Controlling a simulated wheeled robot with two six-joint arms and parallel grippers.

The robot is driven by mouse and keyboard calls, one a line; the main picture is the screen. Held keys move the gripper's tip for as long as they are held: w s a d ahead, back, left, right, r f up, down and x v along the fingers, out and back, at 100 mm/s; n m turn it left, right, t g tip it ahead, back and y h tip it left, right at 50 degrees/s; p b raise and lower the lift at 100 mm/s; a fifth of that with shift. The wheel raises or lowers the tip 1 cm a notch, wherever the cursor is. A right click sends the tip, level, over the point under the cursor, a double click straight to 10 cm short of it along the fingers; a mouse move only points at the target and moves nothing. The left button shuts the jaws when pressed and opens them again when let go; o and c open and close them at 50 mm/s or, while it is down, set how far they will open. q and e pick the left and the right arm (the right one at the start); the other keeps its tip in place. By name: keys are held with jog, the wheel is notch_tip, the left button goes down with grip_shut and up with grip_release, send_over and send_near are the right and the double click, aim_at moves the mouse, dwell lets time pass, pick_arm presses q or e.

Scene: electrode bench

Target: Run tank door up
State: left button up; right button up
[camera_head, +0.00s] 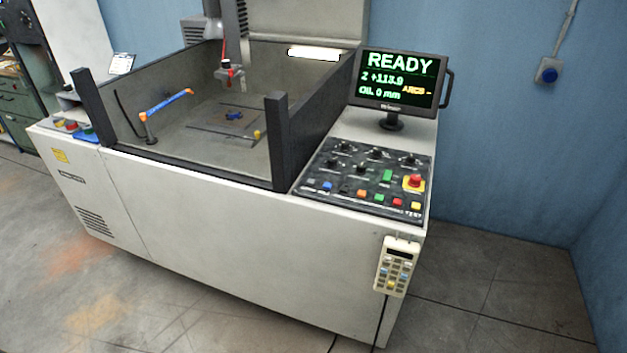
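The work tank (185,75) is a grey open box on the machine. Its front side is open between two dark upright posts (278,140) and (91,105); no raised door panel shows between them. The control panel (340,185) right of the tank carries black knobs, a blue button (327,187), a green button (380,198), a red button (398,202), a yellow button (416,206) and a red emergency stop (414,181) on yellow. Their small labels are mostly unreadable. Neither of my grippers is in view.
The monitor (398,80) reads READY and OIL 0 mm. A handheld pendant (394,267) hangs on the front right. More coloured buttons (70,125) sit at the left end. Inside the tank are an orange-and-blue nozzle (168,103) and a tool head (230,72). Floor in front is clear.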

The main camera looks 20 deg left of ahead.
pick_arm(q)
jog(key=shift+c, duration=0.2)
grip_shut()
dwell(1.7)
